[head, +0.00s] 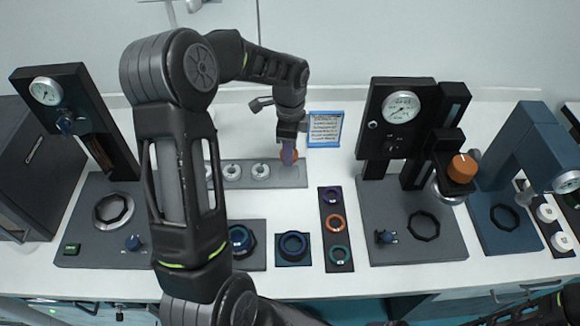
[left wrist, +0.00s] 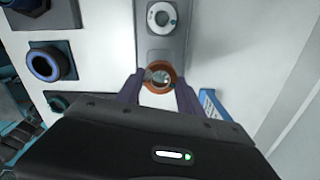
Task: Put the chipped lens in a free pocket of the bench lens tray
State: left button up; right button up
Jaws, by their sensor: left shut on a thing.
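My left gripper (head: 289,154) is shut on an orange-ringed lens (left wrist: 159,87). It holds the lens at the right end of the grey bench lens tray (head: 298,175). In the left wrist view the purple fingertips (left wrist: 158,82) grip the ring from both sides. The lens lies over the end of the tray (left wrist: 175,46). I cannot tell whether it touches the tray. No chip can be made out. White rings (head: 260,171) (head: 232,172) sit along the tray to the left, and my arm hides the tray's left part. My right gripper is not in view.
A blue-framed sign (head: 324,129) stands just behind the tray's right end. Gauge stands (head: 401,107) (head: 46,91) rise on both sides.

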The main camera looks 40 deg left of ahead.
aim_at(290, 173)
pick_arm(q)
jog(key=shift+f+b, duration=0.4)
jog(key=shift+f, duration=1.2)
notch_tip(290, 173, down, 4)
jog(key=b, duration=0.2)
jog(key=shift+b, duration=0.35)
jog(key=shift+r, duration=0.15)
jog(key=o, duration=0.9)
jog(key=shift+f, duration=0.2)
jog(key=shift+o, duration=0.9)
